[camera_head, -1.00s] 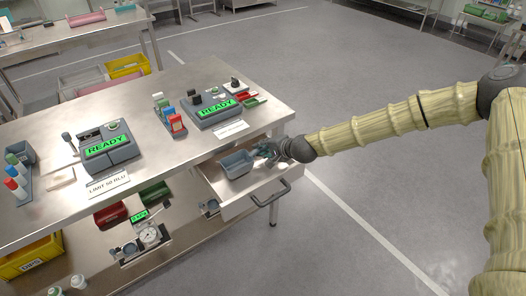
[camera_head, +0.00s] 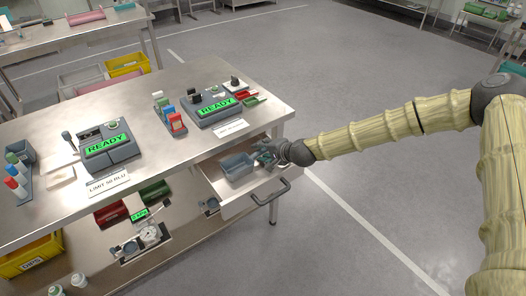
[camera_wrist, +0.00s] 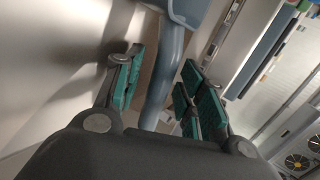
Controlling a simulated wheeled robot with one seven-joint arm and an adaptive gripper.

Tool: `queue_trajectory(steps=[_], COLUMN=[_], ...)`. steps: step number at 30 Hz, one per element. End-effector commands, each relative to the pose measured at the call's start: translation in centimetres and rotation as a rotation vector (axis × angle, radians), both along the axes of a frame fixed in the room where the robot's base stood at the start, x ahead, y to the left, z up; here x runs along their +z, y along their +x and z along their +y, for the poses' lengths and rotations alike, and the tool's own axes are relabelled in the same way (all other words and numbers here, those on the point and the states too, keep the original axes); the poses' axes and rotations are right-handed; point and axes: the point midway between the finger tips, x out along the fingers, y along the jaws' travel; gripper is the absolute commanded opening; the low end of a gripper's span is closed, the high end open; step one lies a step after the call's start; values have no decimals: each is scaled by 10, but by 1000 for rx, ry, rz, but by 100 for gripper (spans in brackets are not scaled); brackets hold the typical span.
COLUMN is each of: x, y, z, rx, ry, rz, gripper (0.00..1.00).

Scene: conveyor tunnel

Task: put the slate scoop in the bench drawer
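The slate scoop (camera_head: 238,166) is a blue-grey open bowl in the pulled-out bench drawer (camera_head: 236,208). In the wrist view its handle (camera_wrist: 163,75) runs down from the bowl between my finger pads. My gripper (camera_head: 264,157) is over the right part of the drawer, at the handle side of the scoop. In the wrist view my gripper (camera_wrist: 160,92) has its teal pads spread, with a visible gap between the left pad and the handle. Whether the right pads touch the handle I cannot tell.
The steel bench (camera_head: 150,146) overhangs the drawer, with READY devices (camera_head: 214,106) on top. The drawer handle (camera_head: 270,194) sticks out at the front. A lower shelf holds a red bin (camera_head: 110,213) and a dial gauge (camera_head: 150,235). Floor to the right is clear.

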Motion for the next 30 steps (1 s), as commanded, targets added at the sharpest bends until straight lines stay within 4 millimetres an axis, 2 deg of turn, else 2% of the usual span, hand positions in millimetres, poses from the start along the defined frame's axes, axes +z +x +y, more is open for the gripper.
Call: queue_trajectory(steps=[6, 10, 30], x=[4, 9, 61], y=[0, -7, -65], z=[0, -8, -59], rx=[0, -2, -1], ry=[0, 0, 1], rz=[0, -1, -1], gripper=[40, 40, 40])
